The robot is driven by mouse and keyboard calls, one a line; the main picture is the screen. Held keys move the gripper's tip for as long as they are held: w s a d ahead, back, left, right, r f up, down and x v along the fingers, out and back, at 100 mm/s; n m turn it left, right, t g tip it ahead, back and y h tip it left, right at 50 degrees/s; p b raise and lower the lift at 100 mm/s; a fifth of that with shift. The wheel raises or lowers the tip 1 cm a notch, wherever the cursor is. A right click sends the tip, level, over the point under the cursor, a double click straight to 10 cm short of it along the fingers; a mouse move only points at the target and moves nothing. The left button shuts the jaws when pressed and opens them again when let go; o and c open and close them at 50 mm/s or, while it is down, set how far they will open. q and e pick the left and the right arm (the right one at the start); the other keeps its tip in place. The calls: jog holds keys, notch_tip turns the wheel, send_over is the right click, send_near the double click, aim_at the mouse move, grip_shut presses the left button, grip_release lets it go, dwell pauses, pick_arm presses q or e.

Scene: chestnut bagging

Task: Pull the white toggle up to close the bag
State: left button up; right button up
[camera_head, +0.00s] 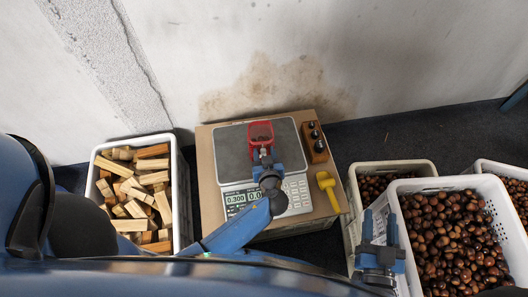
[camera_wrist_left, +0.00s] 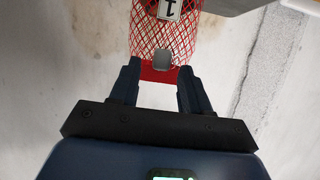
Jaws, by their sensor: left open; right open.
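The red mesh bag (camera_head: 260,130) stands on the scale's plate in the head view. In the left wrist view the red net (camera_wrist_left: 150,35) carries a white tag (camera_wrist_left: 169,9) with a black "1". A pale grey-white block, seemingly the toggle (camera_wrist_left: 162,60), sits at the bag's end by a red band (camera_wrist_left: 160,75). My left gripper (camera_wrist_left: 158,68) is open, its fingers on either side of the toggle, with visible gaps. In the head view my left gripper (camera_head: 264,153) is just in front of the bag and hides its lower part. My right gripper (camera_head: 379,228) is open and empty at the lower right.
The scale (camera_head: 285,137) rests on a cardboard box (camera_head: 208,165). A wooden block with dark knobs (camera_head: 315,142) and a yellow tool (camera_head: 328,190) lie on its right side. A crate of wood pieces (camera_head: 178,180) stands left; crates of chestnuts (camera_head: 400,165) stand right. A wall rises behind.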

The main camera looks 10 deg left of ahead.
pick_arm(q)
jog(key=shift+w+a+f, duration=0.2)
jog(key=shift+w+a, duration=0.05)
jog(key=shift+w, duration=0.25)
jog(key=shift+c, duration=0.5)
grip_shut()
